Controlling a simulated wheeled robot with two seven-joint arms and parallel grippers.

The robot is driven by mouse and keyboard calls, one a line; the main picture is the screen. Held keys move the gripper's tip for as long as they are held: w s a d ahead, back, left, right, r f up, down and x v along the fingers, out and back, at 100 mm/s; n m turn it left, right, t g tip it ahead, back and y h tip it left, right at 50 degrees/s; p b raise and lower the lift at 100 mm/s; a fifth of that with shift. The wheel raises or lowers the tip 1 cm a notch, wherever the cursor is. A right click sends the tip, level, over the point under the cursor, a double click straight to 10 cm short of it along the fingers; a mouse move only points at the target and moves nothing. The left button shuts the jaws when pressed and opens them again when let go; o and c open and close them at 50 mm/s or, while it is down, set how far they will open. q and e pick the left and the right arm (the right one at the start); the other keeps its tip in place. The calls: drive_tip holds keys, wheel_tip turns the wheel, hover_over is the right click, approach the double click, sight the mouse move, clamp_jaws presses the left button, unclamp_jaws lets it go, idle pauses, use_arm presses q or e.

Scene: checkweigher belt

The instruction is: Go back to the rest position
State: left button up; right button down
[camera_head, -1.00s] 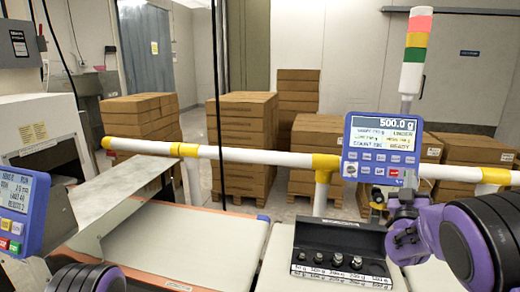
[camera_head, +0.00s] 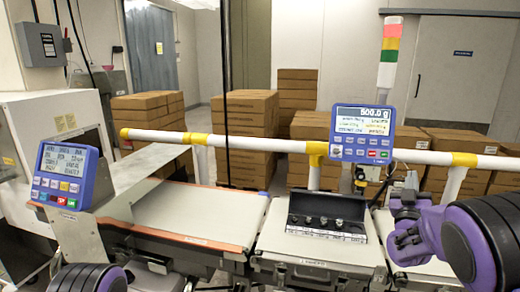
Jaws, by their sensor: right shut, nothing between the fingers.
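My right gripper (camera_head: 403,228) is at the right, in front of the white and yellow rail. It is shut and empty, apart from the weights and the displays. My right arm, purple and black, comes in from the right edge. Only a rounded purple and black part of my left arm shows at the bottom left; the left gripper is out of the picture. A black open case (camera_head: 327,233) with several small metal weights stands on the weighing platform. The blue display (camera_head: 361,134) above it reads 500.0 g.
A second blue display (camera_head: 63,178) stands at the left. A pale conveyor belt (camera_head: 205,215) lies left of the case. The white and yellow rail (camera_head: 262,143) crosses behind, with stacked cartons (camera_head: 246,115) beyond. A signal tower (camera_head: 389,55) rises at the right.

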drive_tip(key=s+a+f+m+g+y, duration=0.1)
drive_tip(key=s+f+m+g+y, duration=0.2)
drive_tip(key=f, duration=0.7)
drive_tip(key=s+a+f+g, duration=0.2)
drive_tip(key=s+f, duration=0.3)
drive_tip(key=f, duration=0.6)
drive_tip(key=s+a+f+m+g+y, duration=0.1)
drive_tip(key=s+f+m+g+y, duration=0.3)
drive_tip(key=f, duration=0.6)
drive_tip(key=s+a+f+g, duration=0.2)
drive_tip(key=s+f, duration=0.3)
drive_tip(key=s, duration=0.5)
drive_tip(key=s+a+f+n+g, duration=0.1)
drive_tip(key=s+a+f+g, duration=0.1)
drive_tip(key=s+f, duration=0.4)
drive_tip(key=s+a+f+g, duration=0.3)
drive_tip(key=s+f, duration=0.3)
drive_tip(key=s, duration=1)
drive_tip(key=shift+f+g+y, duration=0.2)
drive_tip(key=shift+g+y, duration=0.1)
drive_tip(key=shift+g, duration=0.4)
